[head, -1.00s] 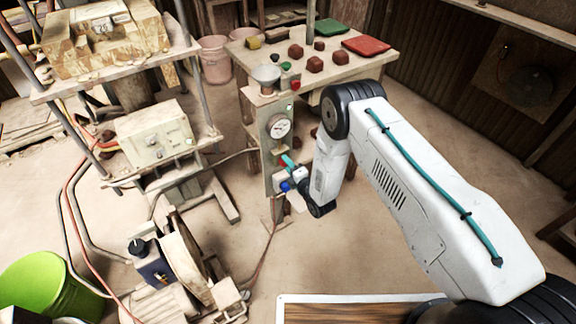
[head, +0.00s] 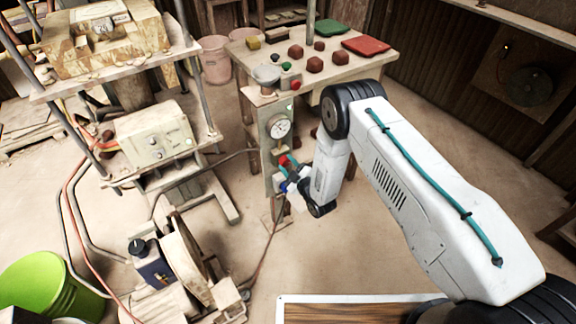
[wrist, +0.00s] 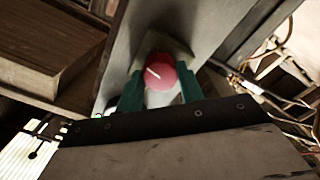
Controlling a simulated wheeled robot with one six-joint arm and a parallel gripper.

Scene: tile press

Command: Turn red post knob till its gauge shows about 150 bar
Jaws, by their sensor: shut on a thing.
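The red knob (wrist: 160,72) has a white pointer line and sits on the post. In the wrist view my gripper (wrist: 158,88) has its teal fingers on either side of the knob, shut on it. In the head view the red knob (head: 284,160) shows just above my gripper (head: 287,170), partly hidden by it. The gauge (head: 279,127) is a white round dial on the pale post (head: 265,150), above the knob. Its needle and numbers are too small to read.
A blue knob (head: 284,187) sits lower on the post. Behind stands a table (head: 345,70) with red-brown blocks and a red plate (head: 366,45). A shelf rack with a control box (head: 155,135) is at left, and a green bucket (head: 50,285) at lower left. The floor at right is clear.

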